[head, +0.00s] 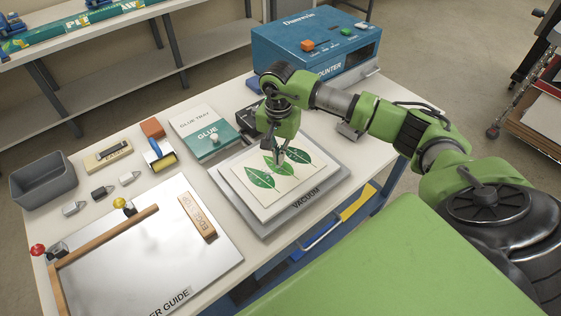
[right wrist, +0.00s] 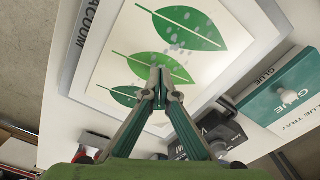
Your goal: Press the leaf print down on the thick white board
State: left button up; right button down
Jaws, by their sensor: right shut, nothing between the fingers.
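The leaf print (head: 258,180) is a cream sheet with several green leaves. It lies flat over the thick white board (head: 267,206), which shows as a pale edge around the sheet, on the grey vacuum plate (head: 318,195). Pale spots show on some leaves of the print in the right wrist view (right wrist: 192,32). My right gripper (head: 279,156) points down over the middle of the print, shut and empty. Its closed tips (right wrist: 158,76) cover part of the middle leaf in the right wrist view. I cannot tell whether they touch the sheet. My left gripper is not in view.
A glue tray (head: 199,124) stands behind the plate and a blue counter box (head: 310,50) at the back right. A roller (head: 162,158), small blocks and a grey bin (head: 44,180) lie left. A metal guide board (head: 150,245) lies front left.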

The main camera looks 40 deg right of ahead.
jog(key=shift+f+b, duration=1)
jog(key=shift+f, duration=0.05)
jog(key=shift+s+f+b, duration=0.2)
jog(key=shift+b, duration=0.1)
dwell(1.7)
jog(key=shift+r, duration=0.1)
jog(key=shift+w+r+p, duration=0.15)
jog(key=shift+r+p, duration=0.3)
jog(key=shift+r, duration=0.3)
jog(key=shift+r+p, duration=1.3)
jog(key=shift+r, duration=1.55)
